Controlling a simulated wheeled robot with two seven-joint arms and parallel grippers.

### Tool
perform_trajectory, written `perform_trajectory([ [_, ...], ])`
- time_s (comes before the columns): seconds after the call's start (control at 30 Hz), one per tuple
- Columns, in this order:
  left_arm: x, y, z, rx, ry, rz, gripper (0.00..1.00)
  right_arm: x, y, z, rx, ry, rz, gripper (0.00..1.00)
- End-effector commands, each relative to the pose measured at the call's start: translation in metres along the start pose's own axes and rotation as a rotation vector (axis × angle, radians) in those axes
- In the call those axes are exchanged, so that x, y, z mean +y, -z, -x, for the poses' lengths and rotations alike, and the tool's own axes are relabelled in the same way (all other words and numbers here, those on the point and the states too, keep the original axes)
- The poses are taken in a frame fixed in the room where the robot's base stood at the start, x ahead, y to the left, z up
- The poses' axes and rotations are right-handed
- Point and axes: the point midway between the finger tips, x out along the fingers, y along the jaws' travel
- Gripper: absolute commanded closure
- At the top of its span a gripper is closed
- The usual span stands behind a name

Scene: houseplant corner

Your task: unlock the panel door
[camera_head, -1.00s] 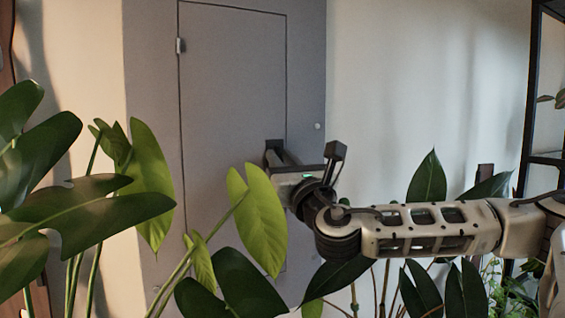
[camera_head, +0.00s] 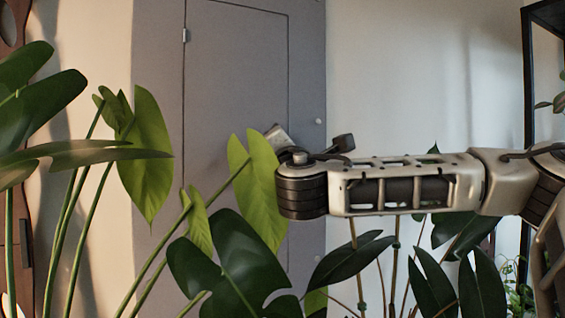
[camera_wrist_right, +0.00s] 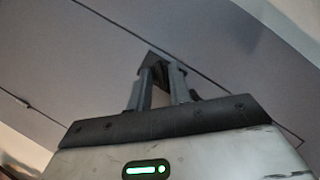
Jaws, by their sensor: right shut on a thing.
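The grey panel door (camera_head: 236,62) sits flush in a grey panel, with a hinge (camera_head: 186,35) on its left edge. It looks closed. My right arm reaches in from the right, and its gripper body (camera_head: 277,135) shows only partly behind a light green leaf in the head view; its fingers are hidden there. In the right wrist view, my right gripper (camera_wrist_right: 158,70) is shut on a small dark part (camera_wrist_right: 151,57) in front of the grey door surface. I cannot tell exactly what this part is. My left gripper is not in view.
Large leaves (camera_head: 150,150) and stems stand in front of the door at the left and centre. Darker leaves (camera_head: 345,262) lie below my right arm. A black shelf frame (camera_head: 526,90) stands at the far right. The pale wall above my arm is clear.

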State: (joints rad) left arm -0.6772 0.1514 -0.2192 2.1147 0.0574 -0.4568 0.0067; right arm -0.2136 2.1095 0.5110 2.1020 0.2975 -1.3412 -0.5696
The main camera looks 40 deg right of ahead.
Motion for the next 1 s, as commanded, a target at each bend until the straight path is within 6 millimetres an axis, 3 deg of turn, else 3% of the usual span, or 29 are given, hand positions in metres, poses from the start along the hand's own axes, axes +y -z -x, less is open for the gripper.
perform_trajectory([
  [0.6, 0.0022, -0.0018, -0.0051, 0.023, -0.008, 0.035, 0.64, 0.0034, -0.0013, -0.0005, -0.001, 0.209, -0.506, 1.0],
  [1.0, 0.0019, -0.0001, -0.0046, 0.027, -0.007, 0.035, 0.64, 0.0042, -0.0021, -0.0009, -0.001, 0.276, -0.67, 1.0],
])
